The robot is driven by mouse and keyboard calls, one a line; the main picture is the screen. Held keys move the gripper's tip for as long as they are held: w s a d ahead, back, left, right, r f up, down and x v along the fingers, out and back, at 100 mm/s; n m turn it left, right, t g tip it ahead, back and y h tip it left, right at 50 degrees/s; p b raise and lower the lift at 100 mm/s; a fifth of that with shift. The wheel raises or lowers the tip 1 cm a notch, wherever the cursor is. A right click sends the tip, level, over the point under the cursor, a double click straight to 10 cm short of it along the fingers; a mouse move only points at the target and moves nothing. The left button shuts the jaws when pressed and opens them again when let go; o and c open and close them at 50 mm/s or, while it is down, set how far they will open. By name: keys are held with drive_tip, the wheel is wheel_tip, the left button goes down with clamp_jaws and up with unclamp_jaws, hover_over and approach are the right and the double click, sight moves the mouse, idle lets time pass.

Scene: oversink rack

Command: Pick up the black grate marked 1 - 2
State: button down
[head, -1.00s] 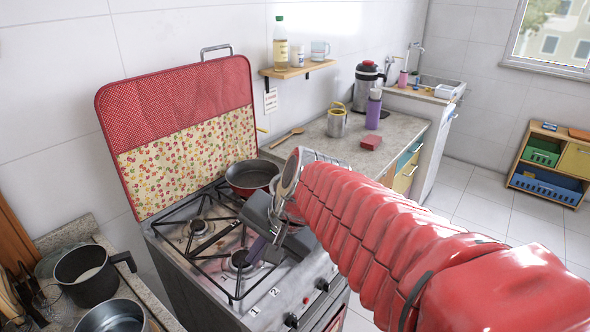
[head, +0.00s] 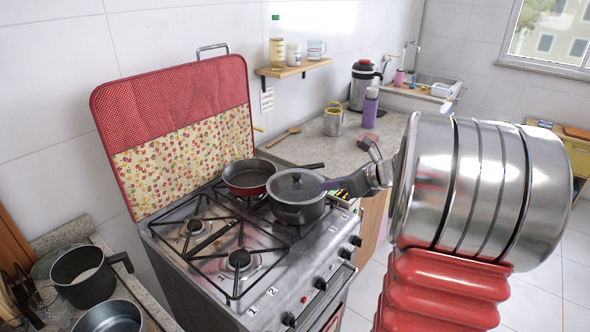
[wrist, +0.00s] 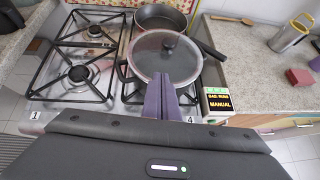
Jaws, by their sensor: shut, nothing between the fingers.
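The black grate marked 1 - 2 (head: 212,237) lies over the two left burners of the stove, with labels 1 and 2 on the front edge below it. In the wrist view the grate (wrist: 75,45) is at upper left, bare of cookware. My gripper (wrist: 160,84) shows in the wrist view with its purple fingers together and empty, in front of the lidded pot. In the head view my gripper (head: 332,184) is at the right side of the stove beside that pot, away to the right of the grate.
The grey pot with glass lid (head: 298,196) and the red pan (head: 248,177) stand on the right burners. The patterned cover (head: 180,140) rises behind the stove. Pots (head: 84,277) sit on the left counter. A kettle, bottle and red block are on the right counter.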

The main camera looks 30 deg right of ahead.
drive_tip(key=shift+d, duration=0.2)
